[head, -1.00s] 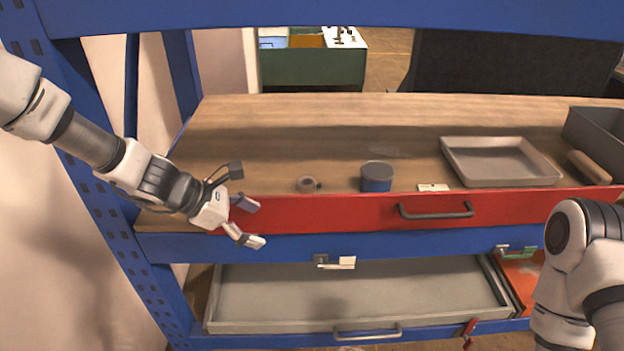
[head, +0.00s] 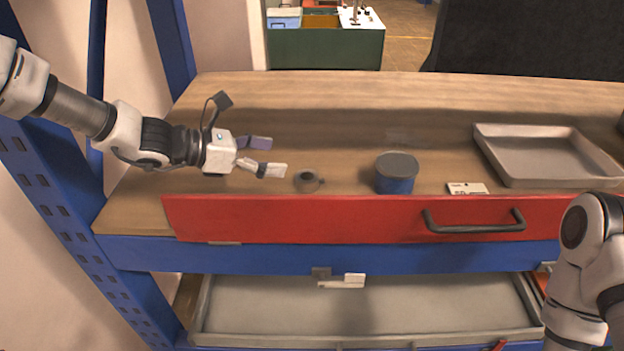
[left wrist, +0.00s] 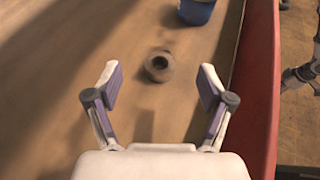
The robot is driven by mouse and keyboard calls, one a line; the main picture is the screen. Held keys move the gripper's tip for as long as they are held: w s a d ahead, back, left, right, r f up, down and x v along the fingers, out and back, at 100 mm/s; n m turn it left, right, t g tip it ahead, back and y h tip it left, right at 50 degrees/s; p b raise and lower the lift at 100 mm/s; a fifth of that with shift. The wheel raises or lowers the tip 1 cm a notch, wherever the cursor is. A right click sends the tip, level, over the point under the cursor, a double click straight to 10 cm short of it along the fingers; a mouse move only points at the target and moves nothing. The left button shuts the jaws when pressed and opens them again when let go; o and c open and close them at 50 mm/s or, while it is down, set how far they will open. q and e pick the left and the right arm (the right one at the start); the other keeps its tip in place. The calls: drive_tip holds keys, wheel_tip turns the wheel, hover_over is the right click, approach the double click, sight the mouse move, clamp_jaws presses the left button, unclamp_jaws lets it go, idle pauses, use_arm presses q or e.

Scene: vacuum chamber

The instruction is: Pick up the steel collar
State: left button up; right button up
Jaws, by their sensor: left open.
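The steel collar (head: 307,181) is a small grey-brown ring on the wooden worktop, close behind the red front edge. In the left wrist view the collar (left wrist: 159,66) lies ahead of the fingertips, about midway between them, with its dark hole showing. My left gripper (head: 279,156) is open and empty, to the left of the collar and pointing right toward it. Its two fingers (left wrist: 160,87) stand wide apart in the left wrist view and do not touch the collar. Part of my right arm shows at the lower right, but its gripper is out of view.
A blue tin with a grey lid (head: 396,173) stands right of the collar. A white label card (head: 467,188) and a grey metal tray (head: 505,165) lie farther right. The red drawer front (head: 330,220) runs along the near edge. The worktop behind the collar is clear.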

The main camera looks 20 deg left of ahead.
use_arm(q)
approach(300, 177)
drive_tip(key=x, duration=0.2)
drive_tip(key=shift+d+f, duration=0.15)
drive_tip(key=shift+d, duration=0.3)
drive_tip(key=p+x, duration=0.1)
drive_tip(key=x, duration=0.6)
drive_tip(key=shift+w+d+p, duration=0.15)
drive_tip(key=shift+w+p, duration=0.1)
drive_tip(key=shift+p, duration=0.15)
drive_tip(key=shift+w+f, duration=0.2)
drive_tip(key=c, duration=1.4)
